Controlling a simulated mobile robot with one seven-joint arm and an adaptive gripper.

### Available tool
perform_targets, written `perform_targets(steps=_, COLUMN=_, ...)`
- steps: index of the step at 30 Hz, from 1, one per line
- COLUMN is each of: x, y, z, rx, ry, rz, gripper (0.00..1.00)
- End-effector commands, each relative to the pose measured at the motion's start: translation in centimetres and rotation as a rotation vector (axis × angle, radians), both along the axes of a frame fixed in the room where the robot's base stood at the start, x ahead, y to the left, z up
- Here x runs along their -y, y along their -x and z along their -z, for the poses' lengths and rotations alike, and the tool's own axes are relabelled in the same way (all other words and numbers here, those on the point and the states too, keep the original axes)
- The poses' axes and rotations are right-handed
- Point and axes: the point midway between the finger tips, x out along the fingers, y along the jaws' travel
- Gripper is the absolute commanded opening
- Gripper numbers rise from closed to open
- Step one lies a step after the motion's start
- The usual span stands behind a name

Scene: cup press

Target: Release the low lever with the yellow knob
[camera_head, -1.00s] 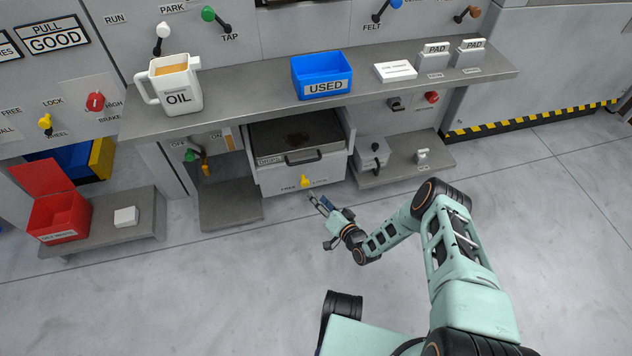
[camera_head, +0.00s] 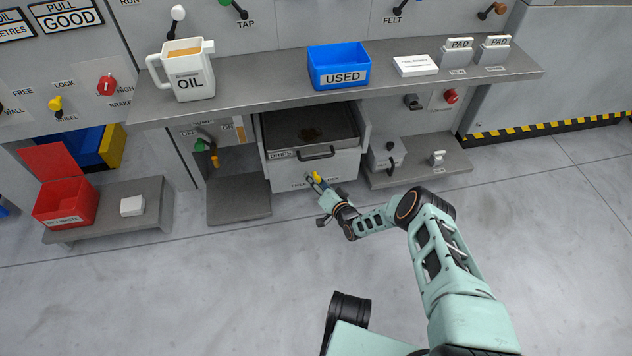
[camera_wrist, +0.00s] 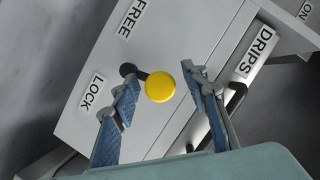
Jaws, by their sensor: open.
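The low lever's yellow knob (camera_head: 317,176) is on the front of the drawer labelled DRIPS, under the bench. In the wrist view the yellow knob (camera_wrist: 160,87) is on a short dark lever whose pivot (camera_wrist: 127,70) lies between the FREE label (camera_wrist: 131,18) and the LOCK label (camera_wrist: 93,92). My gripper (camera_wrist: 161,80) is open, with one finger on each side of the knob. A gap shows on both sides. In the head view my gripper (camera_head: 312,180) is at the knob and partly covers the lever and labels.
The drawer's dark handle (camera_head: 316,153) is just above the knob. A grey shelf (camera_head: 240,205) is to the left and another low shelf (camera_head: 425,172) to the right. Another yellow knob (camera_head: 55,104) is on the far-left panel. The floor in front is clear.

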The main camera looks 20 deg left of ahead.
Motion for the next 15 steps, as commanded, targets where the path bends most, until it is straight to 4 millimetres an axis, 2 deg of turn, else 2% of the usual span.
perform_targets(steps=3, x=0.0, y=0.02, z=-0.02, rx=0.0, ry=0.0, rz=0.0, gripper=0.41)
perform_targets(steps=12, x=0.02, y=0.03, z=-0.02, rx=0.001, ry=0.001, rz=0.0, gripper=0.08)
perform_targets(steps=15, x=0.02, y=0.03, z=-0.02, rx=0.001, ry=0.001, rz=0.0, gripper=0.0)
